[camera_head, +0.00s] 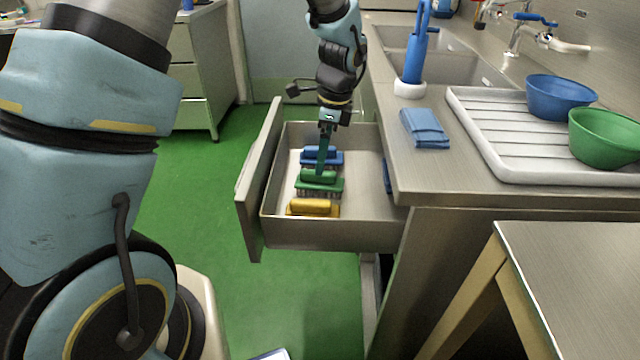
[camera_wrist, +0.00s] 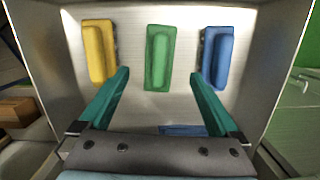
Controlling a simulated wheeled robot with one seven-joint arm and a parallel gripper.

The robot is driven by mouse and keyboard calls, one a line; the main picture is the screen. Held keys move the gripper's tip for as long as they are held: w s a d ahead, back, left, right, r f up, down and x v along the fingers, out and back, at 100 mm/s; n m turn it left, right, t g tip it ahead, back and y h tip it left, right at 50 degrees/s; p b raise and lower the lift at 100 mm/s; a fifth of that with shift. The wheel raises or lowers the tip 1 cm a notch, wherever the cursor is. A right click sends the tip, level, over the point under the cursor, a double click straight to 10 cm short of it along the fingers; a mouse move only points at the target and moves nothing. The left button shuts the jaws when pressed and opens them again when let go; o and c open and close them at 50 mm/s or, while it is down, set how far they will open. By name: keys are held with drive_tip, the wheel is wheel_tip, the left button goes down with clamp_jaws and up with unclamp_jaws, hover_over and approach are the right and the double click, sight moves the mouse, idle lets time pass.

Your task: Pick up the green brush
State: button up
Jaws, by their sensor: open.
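The green brush (camera_head: 319,184) lies in the open metal drawer (camera_head: 335,236), between a blue brush (camera_head: 325,157) and a yellow brush (camera_head: 313,208). In the wrist view the green brush (camera_wrist: 158,58) sits in the middle, with the yellow brush (camera_wrist: 98,52) on its left and the blue brush (camera_wrist: 217,58) on its right. My gripper (camera_wrist: 159,72) is open and empty, its teal fingers spread to either side of the green brush's line. In the head view my gripper (camera_head: 323,160) points down into the drawer and hides part of the blue brush.
Another blue item (camera_wrist: 183,130) lies in the drawer, partly hidden by my gripper. The counter beside holds a folded blue cloth (camera_head: 425,128), a drainer tray (camera_head: 490,150), and blue (camera_head: 558,98) and green (camera_head: 605,140) bowls.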

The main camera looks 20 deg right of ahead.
sight(320, 181)
drive_tip(key=f, duration=0.4)
drive_tip(key=f+p, duration=0.1)
drive_tip(key=f, duration=0.2)
drive_tip(key=shift+w+a+f, duration=0.1)
drive_tip(key=shift+w+a, duration=0.05)
drive_tip(key=shift+a, duration=0.2)
drive_tip(key=shift+c, duration=0.2)
drive_tip(key=c, duration=1.5)
